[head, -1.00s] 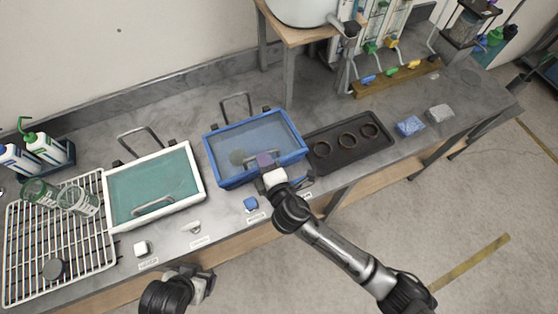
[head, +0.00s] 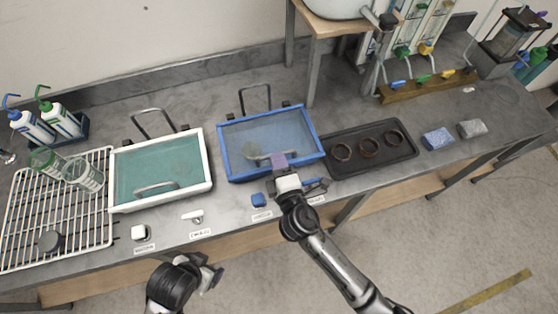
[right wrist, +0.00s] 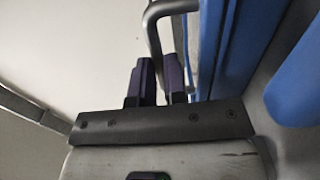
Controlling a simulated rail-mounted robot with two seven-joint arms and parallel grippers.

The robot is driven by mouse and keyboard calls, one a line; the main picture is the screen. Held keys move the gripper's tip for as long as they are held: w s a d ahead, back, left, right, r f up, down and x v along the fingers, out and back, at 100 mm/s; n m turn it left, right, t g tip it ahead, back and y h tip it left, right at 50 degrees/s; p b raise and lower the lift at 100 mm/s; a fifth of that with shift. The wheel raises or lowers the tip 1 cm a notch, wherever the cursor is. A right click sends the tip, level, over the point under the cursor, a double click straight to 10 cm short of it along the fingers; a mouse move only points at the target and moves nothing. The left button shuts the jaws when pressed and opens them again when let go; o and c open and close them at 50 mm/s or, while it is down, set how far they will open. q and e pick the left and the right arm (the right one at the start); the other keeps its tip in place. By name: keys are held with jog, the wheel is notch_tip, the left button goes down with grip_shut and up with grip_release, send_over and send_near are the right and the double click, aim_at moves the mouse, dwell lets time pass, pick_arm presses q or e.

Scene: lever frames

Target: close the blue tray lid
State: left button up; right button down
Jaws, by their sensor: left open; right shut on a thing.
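The blue tray (head: 235,173) stands mid-bench with a see-through, blue-framed lid (head: 278,130) over it. The lid looks flat or nearly flat; I cannot tell whether a small gap is left. A curved metal handle (head: 258,153) is at the lid's front. My right gripper (head: 280,161) is at the tray's front edge, its purple fingers shut on the handle. In the right wrist view the grey handle bar (right wrist: 153,22) runs to the fingers (right wrist: 160,80), beside the blue frame (right wrist: 240,45). My left gripper (head: 212,272) is open and empty, in front of the bench.
A white tray with a teal inside (head: 118,207) stands left of the blue tray. A black tray with brown rings (head: 350,170) stands close on its right. A blue block (head: 258,200) lies in front. A wire rack (head: 85,240) is far left.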

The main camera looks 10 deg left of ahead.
jog(key=c, duration=1.2)
grip_release()
jog(key=shift+f, duration=0.3)
jog(key=shift+o, duration=0.3)
jog(key=shift+r, duration=0.1)
jog(key=shift+s+d, duration=0.3)
jog(key=shift+s, duration=0.1)
jog(key=v, duration=1.2)
jog(key=shift+s+d+p, duration=0.2)
jog(key=shift+s+p, duration=0.15)
jog(key=shift+p, duration=0.1)
